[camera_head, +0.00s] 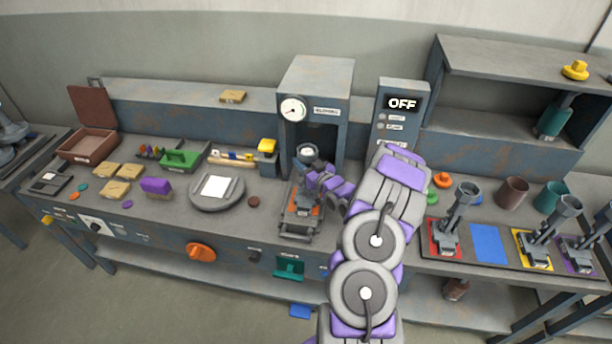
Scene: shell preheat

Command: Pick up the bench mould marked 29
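Several dark grey moulds with funnel-shaped cups are in view, and their markings are too small to read, so I cannot tell which one is 29. One mould (445,235) is on a red pad at the right. Another mould (538,250) is on a yellow pad, and a third (582,252) is on a purple pad at the right edge. A further grey mould (303,202) with an orange base sits in front of the tall grey machine. My gripper (314,180) is at or just above that mould, and my arm partly hides it. Its fingers are too small to read.
A blue pad (489,244) between the red and yellow pads is bare. The grey machine (317,90) with a dial and a panel reading OFF (402,104) stand behind. A round plate (217,190), green tray (183,158) and brown box (88,145) are at left. Cups stand at right.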

